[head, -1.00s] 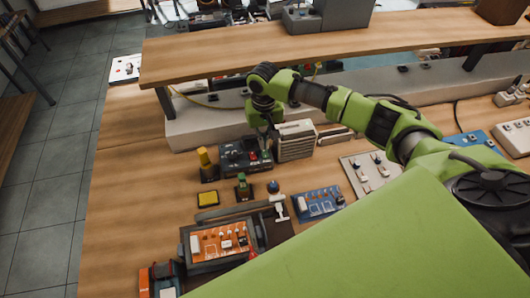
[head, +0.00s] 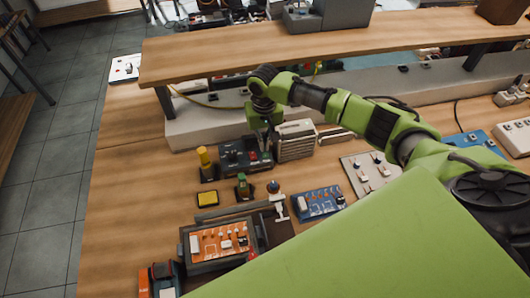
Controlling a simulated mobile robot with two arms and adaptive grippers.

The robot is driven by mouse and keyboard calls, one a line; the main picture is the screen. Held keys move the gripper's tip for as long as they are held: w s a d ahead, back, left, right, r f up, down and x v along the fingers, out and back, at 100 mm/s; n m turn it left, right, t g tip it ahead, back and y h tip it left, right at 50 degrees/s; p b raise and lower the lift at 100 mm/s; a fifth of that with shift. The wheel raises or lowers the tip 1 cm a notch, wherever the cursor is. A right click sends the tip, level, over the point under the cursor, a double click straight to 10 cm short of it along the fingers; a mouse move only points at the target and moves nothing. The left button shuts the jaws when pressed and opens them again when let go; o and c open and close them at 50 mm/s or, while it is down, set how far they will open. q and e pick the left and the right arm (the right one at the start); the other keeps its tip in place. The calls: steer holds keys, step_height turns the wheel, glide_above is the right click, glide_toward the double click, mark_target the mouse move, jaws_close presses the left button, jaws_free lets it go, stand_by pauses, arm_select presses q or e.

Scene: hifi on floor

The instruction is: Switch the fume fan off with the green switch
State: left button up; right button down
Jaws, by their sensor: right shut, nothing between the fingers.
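A pale beige box with a slatted grille front, which looks like the fume fan (head: 295,142), stands on the workbench near the middle. My right gripper (head: 268,143) points down just left of the fan, between it and a dark box. It is shut with nothing in it. I cannot tell whether its fingertips touch the fan. No green switch can be made out on the fan; the gripper hides part of its left side. My left gripper is not in view.
A dark box with a red button (head: 238,158) stands left of the gripper. In front are a yellow sponge (head: 207,199), a blue circuit board (head: 318,204) and an orange board (head: 218,241) in a holder. A wooden shelf (head: 330,48) overhangs behind. Bare bench lies at left.

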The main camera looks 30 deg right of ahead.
steer(key=shift+f, duration=0.6)
stand_by(0.3)
step_height(320, 180, up, 5)
steer(key=p, duration=0.5)
steer(key=shift+r+p, duration=0.7)
steer(key=shift+r, duration=0.35)
